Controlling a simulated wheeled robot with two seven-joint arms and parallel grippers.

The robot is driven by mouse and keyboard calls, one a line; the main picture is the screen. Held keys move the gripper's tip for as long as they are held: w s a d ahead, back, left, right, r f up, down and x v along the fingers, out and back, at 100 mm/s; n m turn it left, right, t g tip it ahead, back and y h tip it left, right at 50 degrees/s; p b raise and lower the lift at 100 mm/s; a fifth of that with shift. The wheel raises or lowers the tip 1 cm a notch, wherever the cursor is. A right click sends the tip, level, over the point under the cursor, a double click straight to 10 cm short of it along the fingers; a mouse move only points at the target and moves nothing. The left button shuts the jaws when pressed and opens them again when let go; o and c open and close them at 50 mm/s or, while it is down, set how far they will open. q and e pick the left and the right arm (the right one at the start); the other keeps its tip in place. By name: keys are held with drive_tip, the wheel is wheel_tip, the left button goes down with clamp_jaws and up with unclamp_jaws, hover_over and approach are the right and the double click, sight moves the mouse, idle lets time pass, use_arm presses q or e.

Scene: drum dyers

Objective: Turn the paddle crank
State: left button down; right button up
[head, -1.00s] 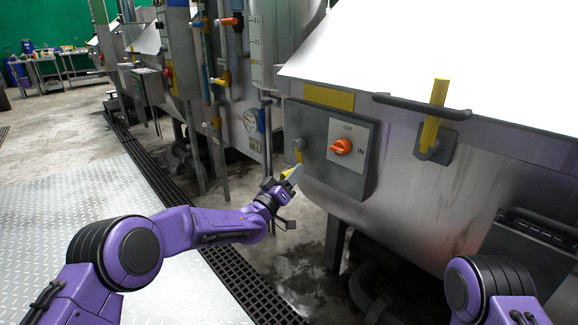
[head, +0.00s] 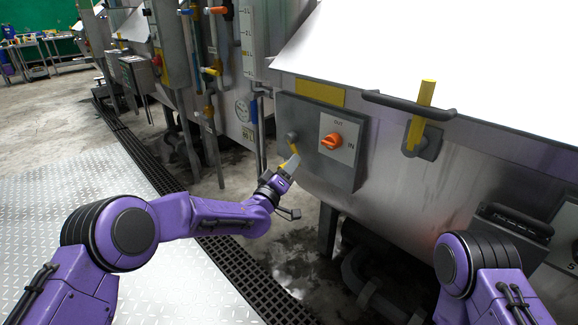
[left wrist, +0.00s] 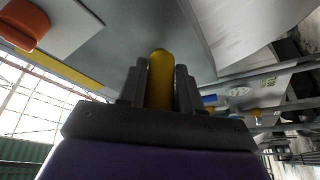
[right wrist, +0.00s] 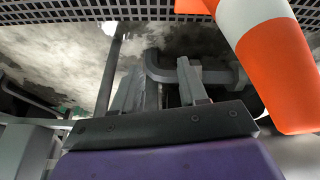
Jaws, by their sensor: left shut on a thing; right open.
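The paddle crank is on the left part of the grey control box (head: 350,170) on the steel vat. Its grey hub (head: 291,136) and a short yellow part (head: 294,148) show in the head view. My left gripper (head: 289,165) reaches up to it from below. In the left wrist view the rounded yellow crank handle (left wrist: 160,75) stands between the two fingers, which are shut on it. My right gripper (right wrist: 160,92) shows only in the right wrist view, open and empty, low near grey pipes.
An orange knob (head: 331,141) sits right of the crank on the IN/OUT plate. A yellow lever (head: 420,115) and black bar are farther right. An orange-and-white object (right wrist: 272,60) is close to the right gripper. Floor grating (head: 230,265) runs below.

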use_arm(q)
drive_tip(key=c, duration=0.8)
unclamp_jaws()
drive_tip(key=shift+c, duration=0.2)
drive_tip(key=v, duration=1)
drive_tip(key=shift+s+a, duration=0.2)
drive_tip(key=shift+s, duration=0.05)
drive_tip(key=shift+f, duration=0.1)
